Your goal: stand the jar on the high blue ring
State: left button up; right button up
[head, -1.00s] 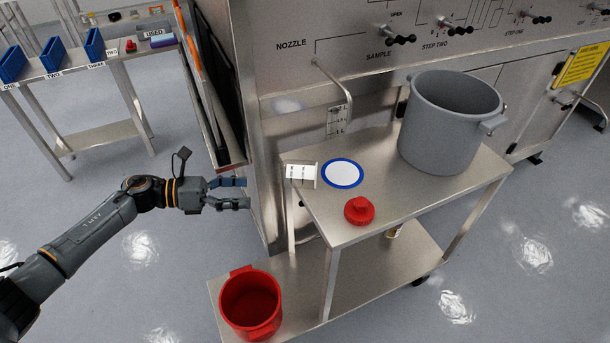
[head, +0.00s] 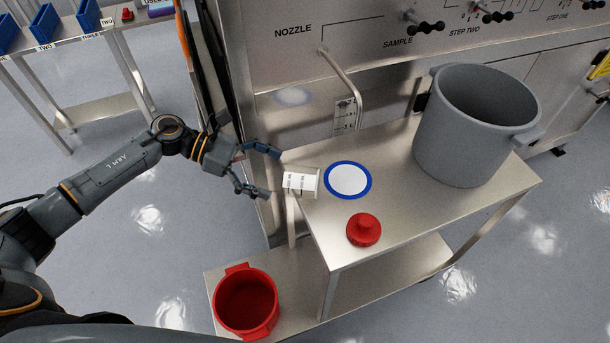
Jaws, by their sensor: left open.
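The jar (head: 302,183) is a small clear container with a white printed label, at the left edge of the steel cart's upper shelf. It looks laid on its side, but how it is supported is hard to tell. The blue ring (head: 350,199) surrounds a white disc on the upper shelf, just right of the jar and apart from it. My left gripper (head: 271,174) is open and empty. Its fingers point right toward the jar's left end, with a small gap between them. My right gripper is out of view.
A red knobbed lid (head: 363,231) lies on the shelf in front of the ring. A large grey pot (head: 470,135) stands at the shelf's right. A bent nozzle pipe (head: 350,75) hangs behind. A red bucket (head: 246,302) stands on the cart's lower shelf (head: 400,268).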

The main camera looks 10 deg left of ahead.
aim_at(305, 180)
pick_arm(q)
jog(key=shift+x, duration=1.2)
jog(key=shift+w+d+f, duration=0.1)
jog(key=shift+w+d, duration=0.1)
jog(key=p+x, duration=0.1)
jog(key=x, duration=0.1)
jog(key=p+x, duration=0.1)
jog(key=x, duration=0.1)
jog(key=shift+w+d, duration=0.15)
jog(key=shift+w, duration=0.25)
jog(key=shift+d+f, duration=0.1)
jog(key=shift+d, duration=0.3)
jog(key=c, duration=1.5)
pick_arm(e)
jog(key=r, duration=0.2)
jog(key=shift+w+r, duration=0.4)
